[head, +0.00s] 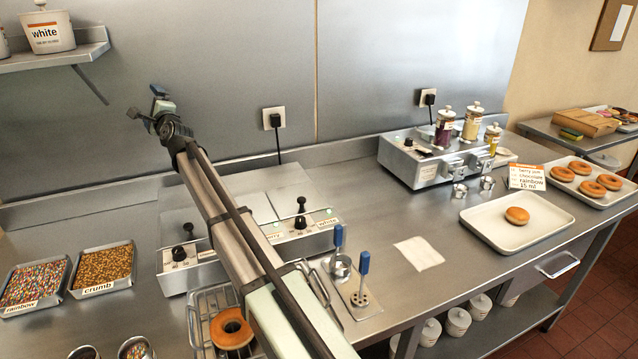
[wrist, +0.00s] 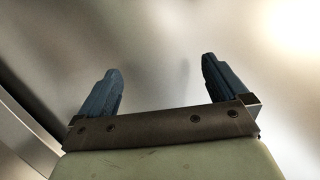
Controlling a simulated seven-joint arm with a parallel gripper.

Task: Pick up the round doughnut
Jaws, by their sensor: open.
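A round golden-brown doughnut (head: 517,216) with no clear hole lies alone on a white tray (head: 480,222) on the right of the counter. More round doughnuts (head: 578,168), several of them, lie on a second tray (head: 617,196) at the far right. A ring doughnut (head: 231,330) with a hole sits on a wire rack at the bottom, partly beside my arm. My gripper (head: 146,101) is raised at the upper left, in front of the metal wall, far from the doughnuts. In the wrist view my gripper (wrist: 161,65) has its two blue fingers apart with nothing between them.
A glazing unit with lids (head: 290,205) stands under my arm. Blue-handled tools (head: 360,280) stand right of it. A steel warmer (head: 425,160) with topping jars stands behind the counter's middle. A small sign (head: 527,178) stands between the trays. Sprinkle trays (head: 35,285) are at left.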

